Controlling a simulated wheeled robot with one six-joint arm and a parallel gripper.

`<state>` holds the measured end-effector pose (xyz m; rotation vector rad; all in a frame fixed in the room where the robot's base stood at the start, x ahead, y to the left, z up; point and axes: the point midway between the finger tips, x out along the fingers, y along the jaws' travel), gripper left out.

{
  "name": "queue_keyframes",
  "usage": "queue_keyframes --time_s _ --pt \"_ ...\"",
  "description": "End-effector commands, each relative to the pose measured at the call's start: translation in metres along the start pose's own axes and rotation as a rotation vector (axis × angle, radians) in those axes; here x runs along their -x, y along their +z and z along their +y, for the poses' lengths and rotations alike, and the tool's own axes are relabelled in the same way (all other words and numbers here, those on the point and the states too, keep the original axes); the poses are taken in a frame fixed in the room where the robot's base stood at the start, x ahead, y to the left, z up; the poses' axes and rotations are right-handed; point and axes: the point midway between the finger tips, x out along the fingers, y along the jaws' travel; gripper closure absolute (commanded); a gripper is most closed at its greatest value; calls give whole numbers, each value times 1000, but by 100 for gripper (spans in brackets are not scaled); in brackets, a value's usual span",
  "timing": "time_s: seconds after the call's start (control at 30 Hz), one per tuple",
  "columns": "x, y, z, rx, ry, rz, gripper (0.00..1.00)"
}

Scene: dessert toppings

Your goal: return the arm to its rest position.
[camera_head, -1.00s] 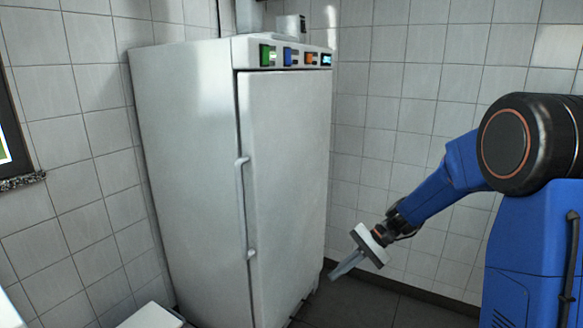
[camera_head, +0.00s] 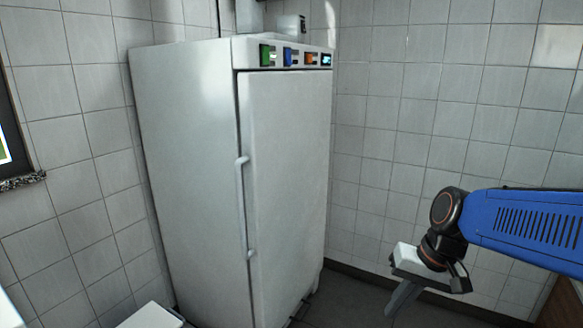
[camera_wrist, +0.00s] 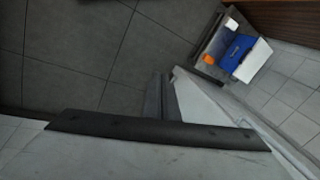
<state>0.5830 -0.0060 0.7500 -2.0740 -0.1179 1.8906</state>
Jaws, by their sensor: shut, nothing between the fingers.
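My gripper (camera_head: 391,311) hangs at the lower right in the head view, its grey fingers together and pointing down and slightly left. Nothing is held. My blue arm comes in from the right edge, with the dark wrist joint just above the gripper. In the wrist view the closed fingers (camera_wrist: 161,80) show near the middle, over grey floor tiles. The gripper is apart from the cabinet and does not visibly touch anything.
A tall white refrigerator cabinet (camera_head: 284,180) with a vertical handle (camera_head: 244,205) stands left of my gripper, its door shut. A tiled wall (camera_head: 400,130) is behind. Dark floor (camera_head: 345,300) lies between them. A white surface (camera_head: 152,316) shows at the lower left.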

Motion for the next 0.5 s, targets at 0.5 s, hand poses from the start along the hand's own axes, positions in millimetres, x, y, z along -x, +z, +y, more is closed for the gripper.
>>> queue_keyframes --time_s 0.5 --pt "35 68 60 201 210 266 100"
